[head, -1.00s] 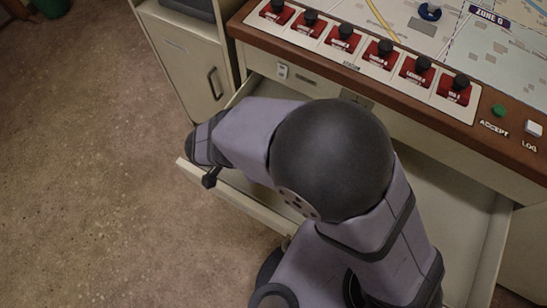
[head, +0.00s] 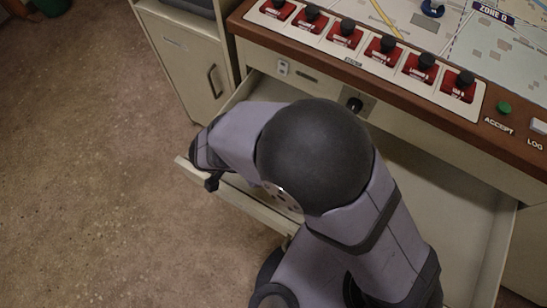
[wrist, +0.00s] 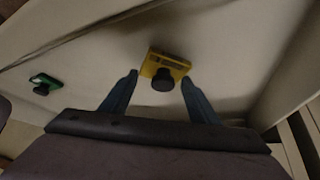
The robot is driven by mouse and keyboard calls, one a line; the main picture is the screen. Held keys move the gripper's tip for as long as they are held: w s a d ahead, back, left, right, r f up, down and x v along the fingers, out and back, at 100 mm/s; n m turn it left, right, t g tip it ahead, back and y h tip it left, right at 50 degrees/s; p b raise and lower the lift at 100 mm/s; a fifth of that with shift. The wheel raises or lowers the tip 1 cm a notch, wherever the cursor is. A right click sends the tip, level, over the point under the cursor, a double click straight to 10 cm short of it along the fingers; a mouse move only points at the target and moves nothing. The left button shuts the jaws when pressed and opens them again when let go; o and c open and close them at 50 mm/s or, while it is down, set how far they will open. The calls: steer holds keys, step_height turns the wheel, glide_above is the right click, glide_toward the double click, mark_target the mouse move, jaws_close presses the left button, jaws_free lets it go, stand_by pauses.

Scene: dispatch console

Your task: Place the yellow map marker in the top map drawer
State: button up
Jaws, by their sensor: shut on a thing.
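The yellow map marker (wrist: 165,63) is a yellow block with a dark round knob. In the wrist view it sits between the fingertips of my gripper (wrist: 160,82), which is shut on it. It is over the pale floor of the open drawer; I cannot tell whether it touches that floor. The open drawer (head: 262,212) sticks out below the console top in the head view, and its pale side wall (wrist: 290,75) shows in the wrist view. In the head view my arm hides the marker and the gripper's fingertips.
A green marker (wrist: 45,80) lies in the drawer, left of my gripper in the wrist view. Red-based black knobs (head: 385,46) line the console edge, with a green accept button (head: 504,108) on the right. A cabinet (head: 180,65) stands at left.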

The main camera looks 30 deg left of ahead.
steer(key=shift+f, duration=0.2)
steer(key=o, duration=1.2)
steer(key=shift+f+b, duration=0.1)
steer(key=shift+b, duration=0.2)
steer(key=shift+r+p, duration=0.45)
steer(key=shift+p, duration=0.2)
steer(key=p+v, duration=0.1)
steer(key=v, duration=1.1)
steer(key=shift+r, duration=0.3)
steer(key=shift+w, duration=0.1)
